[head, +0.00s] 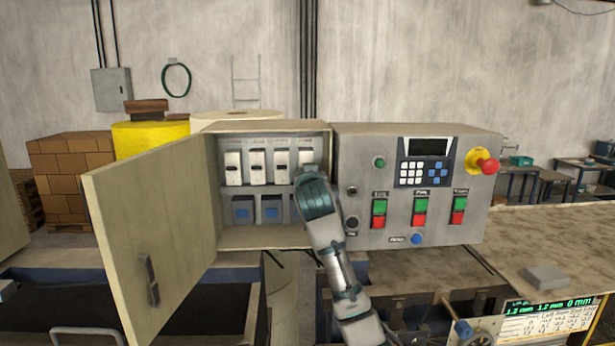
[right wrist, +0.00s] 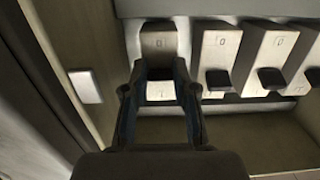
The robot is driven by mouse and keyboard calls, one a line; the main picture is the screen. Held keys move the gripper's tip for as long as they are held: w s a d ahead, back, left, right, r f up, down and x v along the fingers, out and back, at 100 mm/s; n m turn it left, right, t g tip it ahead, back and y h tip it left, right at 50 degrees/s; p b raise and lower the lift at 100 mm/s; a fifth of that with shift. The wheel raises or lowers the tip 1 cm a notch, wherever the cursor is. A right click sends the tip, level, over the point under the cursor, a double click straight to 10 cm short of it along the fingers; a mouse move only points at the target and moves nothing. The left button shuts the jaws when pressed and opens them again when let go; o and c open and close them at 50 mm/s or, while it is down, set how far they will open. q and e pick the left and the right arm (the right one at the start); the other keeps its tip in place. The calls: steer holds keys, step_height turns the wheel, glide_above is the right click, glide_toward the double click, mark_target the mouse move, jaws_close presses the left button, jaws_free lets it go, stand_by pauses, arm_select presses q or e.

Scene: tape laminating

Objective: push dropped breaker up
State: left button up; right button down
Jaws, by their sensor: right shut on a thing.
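The open breaker box (head: 265,237) holds a row of white breakers with dark levers in its upper compartment. My right gripper (head: 310,174) reaches into its right side, at the rightmost breaker (head: 306,155). In the right wrist view this breaker (right wrist: 158,41) is at the end of the row, beside the box wall, with its upper face in shadow. My right gripper (right wrist: 159,72) has one finger on each side of it and is shut on its lever, which the fingers largely hide. The neighbouring breakers (right wrist: 220,50) show black levers near their "I" marks. My left gripper is not in view.
The box door (head: 150,220) hangs open to the left. A grey control panel (head: 395,205) with buttons and a red emergency stop (head: 488,166) stands close on the right. Blue parts (head: 271,213) sit in the box's lower compartment.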

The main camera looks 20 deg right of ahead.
steer(key=shift+r+g+y, duration=0.3)
steer(key=shift+g, duration=0.7)
steer(key=c, duration=1)
jaws_free()
steer(key=shift+o, duration=0.4)
steer(key=shift+w+f, duration=0.1)
steer(key=shift+w, duration=0.05)
steer(key=v, duration=1.2)
steer(key=shift+w+a, duration=0.1)
